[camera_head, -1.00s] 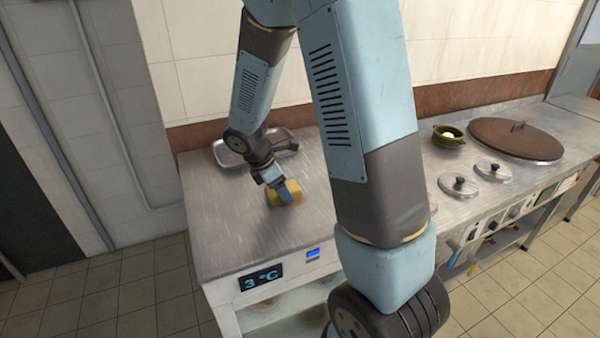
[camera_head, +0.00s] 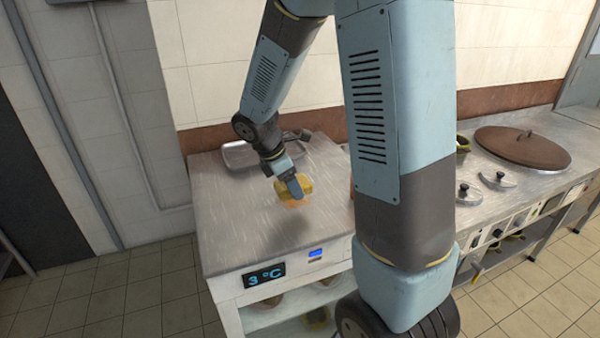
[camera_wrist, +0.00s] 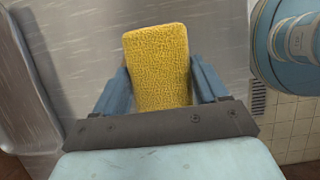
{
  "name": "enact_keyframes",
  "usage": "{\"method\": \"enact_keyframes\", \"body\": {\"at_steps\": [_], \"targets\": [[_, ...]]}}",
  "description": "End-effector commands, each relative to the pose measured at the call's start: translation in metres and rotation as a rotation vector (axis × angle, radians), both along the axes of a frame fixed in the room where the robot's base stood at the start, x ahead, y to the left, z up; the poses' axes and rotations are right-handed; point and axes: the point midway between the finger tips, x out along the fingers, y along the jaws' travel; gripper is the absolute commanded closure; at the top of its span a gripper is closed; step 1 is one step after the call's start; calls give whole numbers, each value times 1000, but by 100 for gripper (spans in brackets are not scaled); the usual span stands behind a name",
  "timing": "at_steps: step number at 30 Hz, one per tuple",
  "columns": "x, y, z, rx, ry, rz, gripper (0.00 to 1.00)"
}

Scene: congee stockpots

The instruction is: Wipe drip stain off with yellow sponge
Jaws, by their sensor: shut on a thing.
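My gripper (camera_head: 295,189) is shut on the yellow sponge (camera_head: 282,190), above the middle of the steel counter top (camera_head: 230,225). In the wrist view the sponge (camera_wrist: 157,45) sits between the two blue fingers and sticks out past their tips. An orange patch (camera_head: 295,203) shows at the sponge's lower edge; I cannot tell if it is the sponge's underside or a stain on the counter. A soft dark shadow lies on the counter in front of the sponge, which looks raised off the surface. No separate drip stain is clearly visible.
A shallow metal tray (camera_head: 240,155) lies at the back of the counter behind my gripper. At right, past my arm, are a large brown lid (camera_head: 520,150), two small lids and a partly hidden olive bowl (camera_head: 462,146). The counter's front and left are clear.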

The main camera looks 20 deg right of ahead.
Motion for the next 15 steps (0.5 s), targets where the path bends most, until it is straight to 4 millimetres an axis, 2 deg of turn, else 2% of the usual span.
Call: {"method": "enact_keyframes", "body": {"at_steps": [7, 15], "targets": [[1, 1, 22, 0, -2, 2, 56], [0, 3, 27, 0, 1, 7, 56]]}}
